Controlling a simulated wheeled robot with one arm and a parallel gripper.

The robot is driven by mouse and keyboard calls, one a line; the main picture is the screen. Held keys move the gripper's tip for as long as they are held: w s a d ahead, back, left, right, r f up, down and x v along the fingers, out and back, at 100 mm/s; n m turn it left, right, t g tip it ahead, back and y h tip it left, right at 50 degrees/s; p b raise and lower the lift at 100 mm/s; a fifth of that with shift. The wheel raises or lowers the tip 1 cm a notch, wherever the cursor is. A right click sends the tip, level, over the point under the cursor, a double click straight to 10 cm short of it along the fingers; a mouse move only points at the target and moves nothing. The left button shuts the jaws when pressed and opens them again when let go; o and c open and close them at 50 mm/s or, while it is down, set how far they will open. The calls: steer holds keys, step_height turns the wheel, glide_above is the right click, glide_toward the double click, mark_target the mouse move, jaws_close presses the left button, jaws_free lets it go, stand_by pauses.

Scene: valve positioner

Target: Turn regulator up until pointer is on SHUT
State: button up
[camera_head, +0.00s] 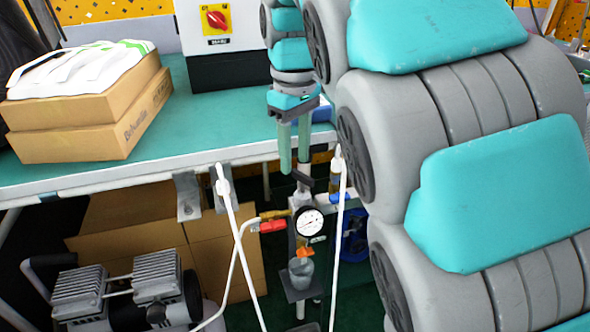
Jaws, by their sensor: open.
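My gripper (294,163) points down in front of the bench edge with its two greenish fingers apart and empty. Just below the fingertips is an air regulator assembly with a dark handle-like part (302,179) at its top. I cannot tell whether the fingers touch it. A round white pressure gauge (309,222) sits on the assembly, with a thin needle too small to read. A clear bowl (301,272) hangs below, beside an orange part (304,252). No pointer scale or SHUT mark can be made out.
A red rotary switch (217,19) on a yellow plate is on a white box on the teal bench (225,115). Cardboard boxes (70,143) stand left. Below are a compressor (130,290), a red-handled valve (272,226) and white hoses (240,262). My arm fills the right.

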mark_target(295, 170)
steer(key=shift+f, duration=2.05)
jaws_close()
